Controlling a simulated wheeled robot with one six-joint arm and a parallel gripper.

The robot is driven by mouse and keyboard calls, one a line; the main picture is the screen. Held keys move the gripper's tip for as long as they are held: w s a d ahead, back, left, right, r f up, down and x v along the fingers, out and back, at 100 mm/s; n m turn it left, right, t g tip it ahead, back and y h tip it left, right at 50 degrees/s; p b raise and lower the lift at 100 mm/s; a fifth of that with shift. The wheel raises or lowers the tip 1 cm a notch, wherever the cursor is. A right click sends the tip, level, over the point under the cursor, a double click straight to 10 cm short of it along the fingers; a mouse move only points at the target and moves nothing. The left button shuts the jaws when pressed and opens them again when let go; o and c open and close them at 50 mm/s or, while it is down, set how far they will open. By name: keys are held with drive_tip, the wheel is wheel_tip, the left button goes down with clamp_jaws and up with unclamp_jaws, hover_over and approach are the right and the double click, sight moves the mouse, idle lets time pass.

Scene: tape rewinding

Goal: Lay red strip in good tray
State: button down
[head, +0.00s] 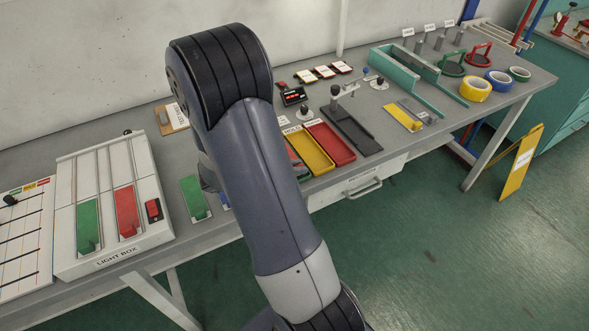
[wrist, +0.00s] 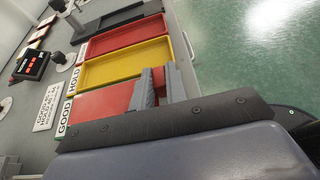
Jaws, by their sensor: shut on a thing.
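The red strip (wrist: 100,104) lies flat across the space beside the GOOD label (wrist: 62,117) in the wrist view, over the good tray. The tray itself is mostly covered, and I cannot tell whether the strip touches its floor. My gripper (wrist: 153,86) is at the strip's right end, shut on it, with a red upright part showing beside the grey fingers.
The yellow HOLD tray (head: 307,150) and a red tray (head: 331,143) stand alongside, both empty. The light box (head: 66,245) at left holds a green and another red strip (head: 126,210). A green strip (head: 195,199) lies on the bench.

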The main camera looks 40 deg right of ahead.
drive_tip(key=shift+f, duration=0.45)
drive_tip(key=shift+f, duration=0.1)
drive_tip(key=shift+s+a+f+b, duration=0.1)
drive_tip(key=shift+s+f+b, duration=0.1)
drive_tip(key=shift+f+b, duration=0.4)
drive_tip(key=c, duration=1.4)
unclamp_jaws()
drive_tip(key=shift+f, duration=0.2)
drive_tip(key=shift+r+p, duration=0.3)
drive_tip(key=v, duration=0.6)
drive_tip(key=r+v, duration=0.1)
drive_tip(key=v, duration=0.5)
drive_tip(key=shift+w, duration=0.15)
